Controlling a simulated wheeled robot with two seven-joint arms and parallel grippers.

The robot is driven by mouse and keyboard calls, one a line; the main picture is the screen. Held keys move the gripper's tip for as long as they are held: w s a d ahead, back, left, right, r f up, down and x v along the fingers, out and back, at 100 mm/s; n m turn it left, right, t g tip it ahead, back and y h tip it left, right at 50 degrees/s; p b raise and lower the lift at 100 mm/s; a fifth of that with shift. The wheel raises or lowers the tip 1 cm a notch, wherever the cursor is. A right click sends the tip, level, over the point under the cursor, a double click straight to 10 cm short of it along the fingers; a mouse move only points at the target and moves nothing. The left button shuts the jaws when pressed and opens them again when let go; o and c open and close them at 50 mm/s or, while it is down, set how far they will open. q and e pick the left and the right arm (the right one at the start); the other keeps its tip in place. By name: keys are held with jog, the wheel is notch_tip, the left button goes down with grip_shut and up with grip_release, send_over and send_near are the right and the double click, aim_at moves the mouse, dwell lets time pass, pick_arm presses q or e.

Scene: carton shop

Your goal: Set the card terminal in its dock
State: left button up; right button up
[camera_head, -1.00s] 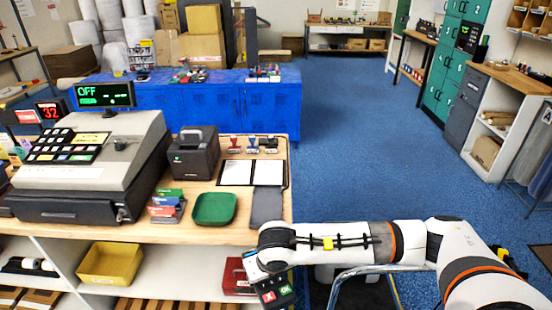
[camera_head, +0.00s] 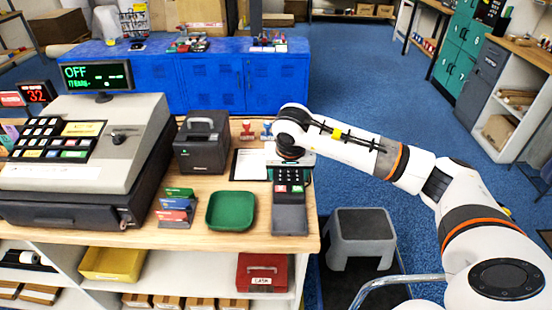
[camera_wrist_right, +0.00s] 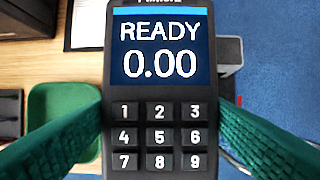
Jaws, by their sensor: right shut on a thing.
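The card terminal (camera_head: 289,174) is dark, with a keypad and red and green keys. In the right wrist view its screen (camera_wrist_right: 160,48) reads "READY 0.00". My right gripper (camera_head: 291,157) is shut on it, with green fingers on both sides of the keypad in the right wrist view (camera_wrist_right: 160,112). The dock (camera_head: 289,220) is a grey slab near the counter's right edge. The terminal is over the dock's far part and hides it; I cannot tell if they touch. My left gripper is not in view.
A printer (camera_head: 202,145), a clipboard (camera_head: 249,150) and stamps (camera_head: 248,133) stand behind. The cash register (camera_head: 85,150) fills the left. A stool (camera_head: 360,225) stands right of the counter.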

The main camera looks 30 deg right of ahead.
jog(key=shift+w, duration=0.1)
jog(key=shift+s, duration=0.25)
jog(key=shift+s+f+b, duration=0.45)
jog(key=shift+s, duration=0.15)
jog(key=shift+b+x, duration=0.35)
jog(key=shift+x, duration=0.5)
jog(key=shift+w+a+f+b, duration=0.15)
jog(key=shift+f+b, duration=0.2)
jog(key=shift+f, duration=0.6)
jog(key=shift+f+b, duration=0.3)
jog(key=shift+f, duration=0.4)
jog(key=shift+f+b, duration=1)
jog(key=shift+b, duration=0.1)
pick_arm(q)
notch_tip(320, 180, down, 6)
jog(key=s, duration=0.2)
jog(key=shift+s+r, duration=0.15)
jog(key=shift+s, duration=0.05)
pick_arm(e)
jog(key=shift+f, duration=0.25)
pick_arm(q)
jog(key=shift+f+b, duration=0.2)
jog(key=shift+b, duration=0.25)
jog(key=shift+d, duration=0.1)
